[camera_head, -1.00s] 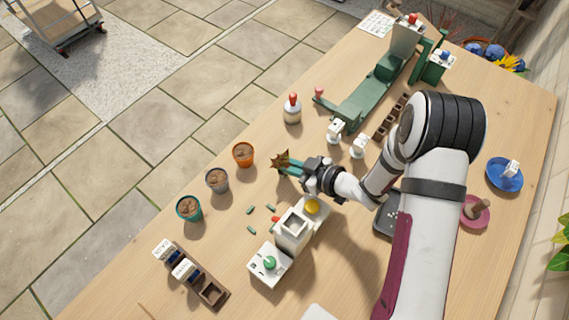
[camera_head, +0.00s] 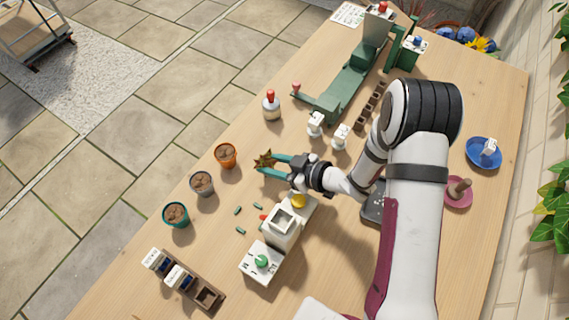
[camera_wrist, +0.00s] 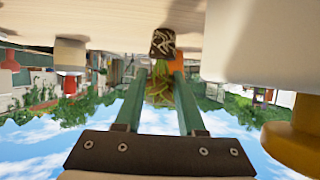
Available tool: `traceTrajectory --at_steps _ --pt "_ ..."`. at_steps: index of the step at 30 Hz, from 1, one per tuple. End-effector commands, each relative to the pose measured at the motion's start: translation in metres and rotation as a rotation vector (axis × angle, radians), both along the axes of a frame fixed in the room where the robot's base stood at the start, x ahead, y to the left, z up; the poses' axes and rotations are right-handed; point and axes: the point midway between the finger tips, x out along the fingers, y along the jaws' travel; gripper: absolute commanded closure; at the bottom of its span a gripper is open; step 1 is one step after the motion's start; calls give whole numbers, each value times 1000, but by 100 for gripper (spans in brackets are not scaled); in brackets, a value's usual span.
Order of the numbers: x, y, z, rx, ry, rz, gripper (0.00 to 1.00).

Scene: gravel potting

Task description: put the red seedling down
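The red seedling (camera_head: 263,158) shows rust-brown leaves at my fingertips in the head view. In the wrist view, which is upside down, its dark root plug (camera_wrist: 163,42) with pale roots sits at the fingertips, and its leaves (camera_wrist: 158,92) look greenish between the fingers. My gripper (camera_head: 268,162) has two teal fingers closed to about the plug's width, and they seem to hold the seedling upright. The fingers also show in the wrist view (camera_wrist: 160,66). I cannot tell whether the plug touches the table.
Orange (camera_head: 226,155), grey (camera_head: 202,184) and teal (camera_head: 175,215) soil-filled pots stand to the left. A white machine (camera_head: 282,228) with a yellow knob (camera_head: 299,201) stands close below my gripper. White labelled blocks (camera_head: 316,124) and a green fixture (camera_head: 345,90) are above. Small green pieces lie below left.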

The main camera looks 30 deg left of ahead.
Motion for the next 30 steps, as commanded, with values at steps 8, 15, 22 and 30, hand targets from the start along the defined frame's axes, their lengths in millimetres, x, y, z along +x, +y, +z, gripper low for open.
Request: traceTrajectory --at_steps 8,15,22,30 --pt "5 -64 31 1 -2 -7 61" --pt "4 -97 47 1 -1 -2 61" --pt "35 -113 52 -93 -43 -128 61" --pt "85 -337 143 -666 156 -1337 61"
